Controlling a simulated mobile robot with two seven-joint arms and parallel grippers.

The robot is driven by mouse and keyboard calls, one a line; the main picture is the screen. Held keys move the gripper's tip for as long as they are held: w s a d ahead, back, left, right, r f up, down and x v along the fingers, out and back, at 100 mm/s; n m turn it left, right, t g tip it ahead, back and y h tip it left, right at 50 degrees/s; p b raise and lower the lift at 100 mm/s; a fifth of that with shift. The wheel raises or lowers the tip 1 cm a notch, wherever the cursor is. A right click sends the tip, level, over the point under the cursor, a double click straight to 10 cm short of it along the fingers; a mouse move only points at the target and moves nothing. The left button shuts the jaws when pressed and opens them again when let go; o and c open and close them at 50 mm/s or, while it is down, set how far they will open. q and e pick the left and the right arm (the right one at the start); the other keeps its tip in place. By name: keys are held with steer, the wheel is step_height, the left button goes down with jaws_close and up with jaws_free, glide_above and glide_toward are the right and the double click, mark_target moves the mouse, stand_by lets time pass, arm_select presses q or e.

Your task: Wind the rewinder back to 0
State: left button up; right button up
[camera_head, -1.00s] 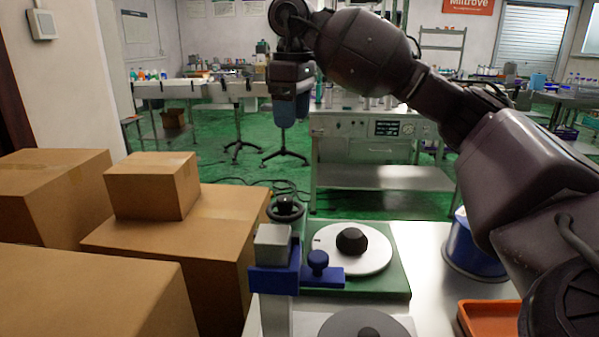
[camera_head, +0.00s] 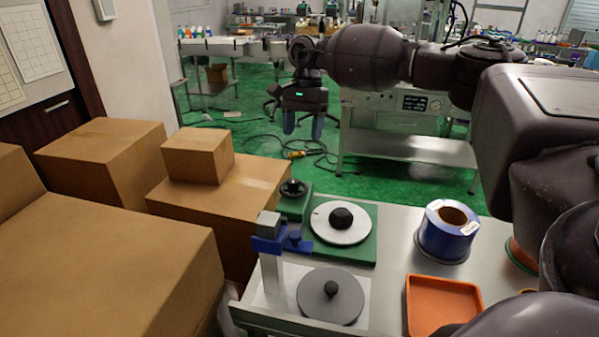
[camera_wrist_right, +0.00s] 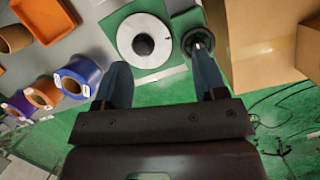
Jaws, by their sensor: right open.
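A white disc (camera_head: 326,232) with a black centre knob (camera_head: 341,217) lies on a green base (camera_head: 362,250) on the bench. A small black handwheel (camera_head: 293,188) stands on a green block at its back left. A grey disc (camera_head: 316,305) with a dark knob lies nearer. I cannot tell for sure which part is the rewinder, and no 0 is readable. My right gripper (camera_head: 304,124) is open and empty, fingers down, in the air beyond the bench. In the right wrist view the white disc (camera_wrist_right: 128,34) and handwheel (camera_wrist_right: 186,41) show past its fingers. My left gripper is not in view.
A post with a blue clamp (camera_head: 268,245) stands left of the discs. A blue roll (camera_head: 447,235) and an orange tray (camera_head: 440,300) are on the right of the bench (camera_head: 390,230). Cardboard boxes (camera_head: 110,255) crowd the left. Green floor lies beyond.

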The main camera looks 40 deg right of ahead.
step_height(320, 180, down, 5)
steer(key=d+m+p, duration=0.1)
steer(key=m+p, duration=0.2)
steer(key=m, duration=1)
steer(key=n+t+p, duration=0.1)
steer(key=n+t, duration=0.4)
steer(key=n, duration=3.1)
glide_toward(294, 180)
steer(key=shift+y, duration=0.4)
steer(key=x, duration=0.3)
steer(key=b+x, duration=0.1)
steer(key=x, duration=0.2)
steer(key=b+x, duration=0.1)
steer(key=x, duration=0.2)
steer(key=shift+w+d+f, duration=0.1)
steer(key=shift+d+f, duration=0.2)
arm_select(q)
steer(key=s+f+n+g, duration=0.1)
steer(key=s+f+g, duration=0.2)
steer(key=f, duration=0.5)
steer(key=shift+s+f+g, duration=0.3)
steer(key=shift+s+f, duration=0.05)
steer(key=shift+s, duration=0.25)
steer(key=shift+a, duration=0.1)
arm_select(e)
steer(key=shift+c, duration=0.3)
steer(key=c, duration=0.9)
steer(key=shift+o, duration=0.2)
